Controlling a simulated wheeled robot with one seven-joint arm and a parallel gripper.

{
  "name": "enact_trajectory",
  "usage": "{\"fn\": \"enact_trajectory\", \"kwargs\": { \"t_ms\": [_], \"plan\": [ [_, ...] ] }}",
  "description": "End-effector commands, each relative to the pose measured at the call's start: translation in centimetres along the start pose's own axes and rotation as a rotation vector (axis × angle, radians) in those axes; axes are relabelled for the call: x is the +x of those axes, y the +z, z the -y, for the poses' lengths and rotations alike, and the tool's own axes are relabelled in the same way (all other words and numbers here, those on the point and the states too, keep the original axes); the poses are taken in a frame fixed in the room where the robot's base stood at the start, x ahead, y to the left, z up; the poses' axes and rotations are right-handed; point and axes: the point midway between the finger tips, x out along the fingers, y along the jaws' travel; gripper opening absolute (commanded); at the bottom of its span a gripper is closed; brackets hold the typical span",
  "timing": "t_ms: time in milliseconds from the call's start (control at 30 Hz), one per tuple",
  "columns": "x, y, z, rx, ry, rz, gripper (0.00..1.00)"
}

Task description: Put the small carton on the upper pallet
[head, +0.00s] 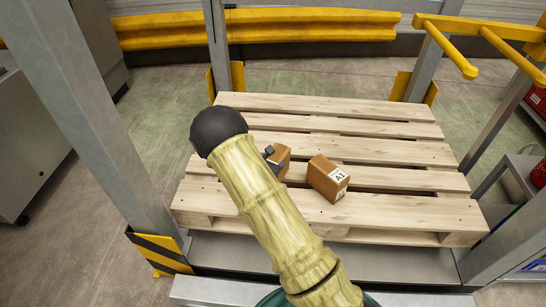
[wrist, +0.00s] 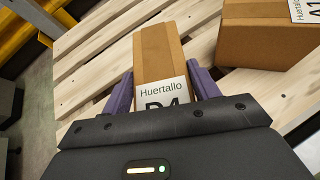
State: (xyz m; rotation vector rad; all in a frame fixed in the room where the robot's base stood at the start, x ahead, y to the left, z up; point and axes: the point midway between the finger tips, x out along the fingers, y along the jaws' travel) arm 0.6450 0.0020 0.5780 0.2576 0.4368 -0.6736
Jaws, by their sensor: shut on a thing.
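A small brown carton (wrist: 160,52) with a white "Huertallo" label sits between the purple fingers of my gripper (wrist: 163,88) in the wrist view. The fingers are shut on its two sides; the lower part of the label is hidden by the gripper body. In the head view the carton (head: 283,155) shows partly behind my arm, over the wooden pallet (head: 390,206). I cannot tell whether it touches the slats. My gripper (head: 269,153) is mostly hidden there by the arm.
A larger brown carton (head: 325,178) labelled A1 stands on the pallet just right of the held one. Grey metal posts (head: 95,110) flank the pallet, and yellow bars (head: 480,35) stick out at upper right. The pallet's back and right slats are clear.

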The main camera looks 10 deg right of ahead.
Motion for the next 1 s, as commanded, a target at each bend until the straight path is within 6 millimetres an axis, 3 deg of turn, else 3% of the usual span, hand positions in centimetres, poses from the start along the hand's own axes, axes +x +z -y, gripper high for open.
{"fn": "enact_trajectory", "kwargs": {
  "t_ms": [267,633,900,933,1000],
  "plan": [
    [0.0,0.4,-0.1,0.003,0.002,0.008,0.0],
    [1.7,-2.8,0.2,0.002,0.002,0.007,0.0],
    [1.8,-3.0,0.2,0.003,0.002,0.007,0.0],
    [1.8,-3.3,0.3,0.0,0.001,0.0,0.64],
    [1.8,-3.3,0.3,0.0,0.001,0.0,0.78]
  ]
}}
